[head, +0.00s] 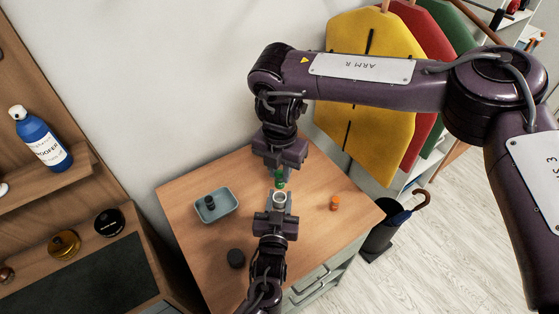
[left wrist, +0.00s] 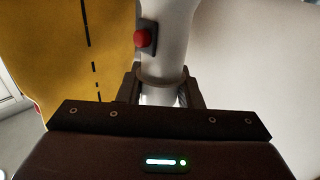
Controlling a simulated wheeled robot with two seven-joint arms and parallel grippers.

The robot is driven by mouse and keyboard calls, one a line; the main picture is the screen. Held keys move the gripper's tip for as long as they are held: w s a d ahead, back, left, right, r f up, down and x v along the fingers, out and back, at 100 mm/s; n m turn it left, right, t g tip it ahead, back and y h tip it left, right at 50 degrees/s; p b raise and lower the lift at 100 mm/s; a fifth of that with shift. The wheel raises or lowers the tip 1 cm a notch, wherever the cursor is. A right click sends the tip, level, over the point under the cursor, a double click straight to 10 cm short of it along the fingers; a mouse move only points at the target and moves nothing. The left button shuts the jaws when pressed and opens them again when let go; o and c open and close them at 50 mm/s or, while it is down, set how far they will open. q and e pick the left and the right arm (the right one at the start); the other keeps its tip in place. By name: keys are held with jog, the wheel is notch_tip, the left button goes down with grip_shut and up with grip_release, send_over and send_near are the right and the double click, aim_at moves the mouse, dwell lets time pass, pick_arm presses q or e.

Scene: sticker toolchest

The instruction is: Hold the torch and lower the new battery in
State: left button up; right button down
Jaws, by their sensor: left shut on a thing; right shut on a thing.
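My left gripper (head: 279,207) is shut on the torch (head: 280,198), whose open round end faces up. In the left wrist view the torch (left wrist: 167,45) is a pale tube with a red button (left wrist: 141,38), held between the fingers. My right gripper (head: 280,171) comes from the back and is shut on a green battery (head: 280,180). The battery is just behind the torch mouth in the picture. I cannot tell its height above the mouth. Its upper part is hidden by the gripper.
An orange battery (head: 334,203) stands on the wooden chest top (head: 310,240) at right. A blue-grey tray (head: 228,206) at left holds a dark battery (head: 210,203). A dark round cap (head: 236,258) lies near the front left. Coats (head: 365,90) hang behind.

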aim_at(280, 188)
jog(key=shift+f, duration=0.1)
dwell(0.3)
jog(key=shift+f, duration=2.1)
jog(key=shift+f, duration=1.35)
dwell(0.3)
jog(key=c, duration=1.2)
grip_release()
jog(key=shift+o, duration=0.2)
notch_tip(280, 188, up, 12)
